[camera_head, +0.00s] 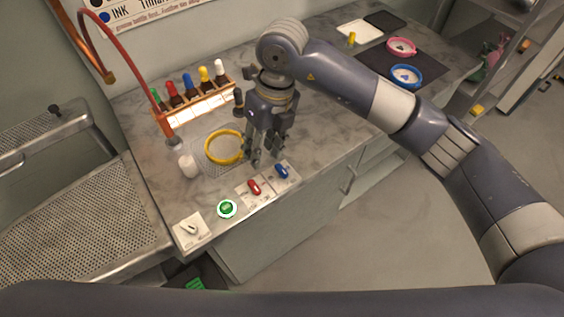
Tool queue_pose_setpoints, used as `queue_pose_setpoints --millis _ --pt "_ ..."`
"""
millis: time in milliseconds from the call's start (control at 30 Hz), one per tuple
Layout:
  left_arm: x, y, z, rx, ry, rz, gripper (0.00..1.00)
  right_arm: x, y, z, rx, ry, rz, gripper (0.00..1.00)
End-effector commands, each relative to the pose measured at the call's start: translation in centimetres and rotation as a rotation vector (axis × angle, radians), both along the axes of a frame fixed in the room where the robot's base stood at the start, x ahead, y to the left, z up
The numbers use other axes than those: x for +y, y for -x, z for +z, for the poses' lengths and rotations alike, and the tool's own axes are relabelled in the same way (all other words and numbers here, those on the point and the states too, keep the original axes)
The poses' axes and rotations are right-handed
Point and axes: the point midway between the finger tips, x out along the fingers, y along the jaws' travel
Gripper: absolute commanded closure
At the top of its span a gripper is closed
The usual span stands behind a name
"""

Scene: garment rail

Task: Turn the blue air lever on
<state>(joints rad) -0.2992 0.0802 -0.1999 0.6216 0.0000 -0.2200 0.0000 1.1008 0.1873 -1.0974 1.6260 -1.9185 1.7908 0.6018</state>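The blue lever (282,171) sits on a small white plate at the front edge of the counter. It is the rightmost control there. My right gripper (265,160) points down just behind and to the left of the blue lever. Its two fingers are apart with a gap between them, and nothing shows between them. I cannot tell whether a finger touches the lever plate. A red lever (255,187) sits on the plate left of the blue one. My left gripper is not in view.
A green button (227,209) and a white switch plate (191,231) lie further left. A yellow ring (224,147), a white cup (188,166) and a rack of colored bottles (196,100) stand behind. A dark mat with pink (401,47) and blue (406,76) rings lies far right.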

Motion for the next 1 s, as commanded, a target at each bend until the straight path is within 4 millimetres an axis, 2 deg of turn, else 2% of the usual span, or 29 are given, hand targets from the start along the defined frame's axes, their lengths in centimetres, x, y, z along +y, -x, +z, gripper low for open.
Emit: queue_pose_setpoints --millis 33,100,200,367,600,800,1000 --pt "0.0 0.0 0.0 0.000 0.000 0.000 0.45 -1.4 -0.9 0.3 -0.029 0.066 -0.015 0.65" --pt "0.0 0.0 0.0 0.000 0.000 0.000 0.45 -2.8 -1.7 0.6 -0.052 0.132 -0.031 0.65" --pt "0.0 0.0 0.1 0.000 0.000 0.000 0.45 -3.7 -2.1 0.6 -0.066 0.175 -0.045 0.65" --pt "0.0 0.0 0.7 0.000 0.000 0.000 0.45 -3.9 -2.1 -1.0 -0.064 0.180 -0.046 0.65" --pt "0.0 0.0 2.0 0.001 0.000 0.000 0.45 -3.8 -2.0 -5.5 -0.060 0.179 -0.046 0.65" --pt "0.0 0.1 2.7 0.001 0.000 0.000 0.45 -3.7 -2.0 -8.6 -0.063 0.176 -0.045 0.65" --pt "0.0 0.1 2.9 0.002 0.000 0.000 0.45 -3.7 -2.1 -10.0 -0.065 0.175 -0.045 0.65"
